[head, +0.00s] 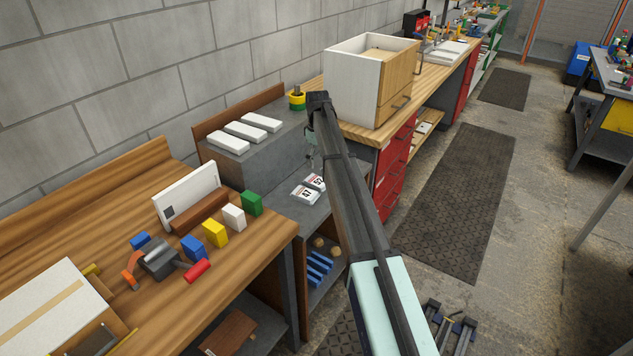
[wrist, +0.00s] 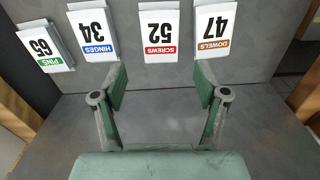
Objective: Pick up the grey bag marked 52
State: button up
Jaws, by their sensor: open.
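The bag marked 52 (wrist: 160,35) has a white label with a red SCREWS band, upside down in the wrist view. It lies on the grey shelf surface between the 34 HINGES bag (wrist: 93,35) and the 47 DOWELS bag (wrist: 213,30). My gripper (wrist: 160,70) is open and empty. Its two green fingers are spread to either side of the 52 bag's near end, with no visible contact. In the head view the 52 label (head: 315,181) shows beside the 47 label (head: 305,193); my arm hides much of the area.
A PINS bag (wrist: 46,46) lies at the far left of the row. In the head view, white boxes (head: 245,131) sit on the grey top, and a wooden-fronted white cabinet (head: 362,85) stands on the bench behind. Coloured blocks (head: 215,233) stand on the left bench.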

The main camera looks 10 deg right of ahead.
aim_at(317, 181)
jog(key=shift+a+f+p, duration=0.1)
jog(key=shift+f+p, duration=1.5)
jog(key=shift+f, duration=3.3)
jog(key=shift+w, duration=0.1)
jog(key=c, duration=1.1)
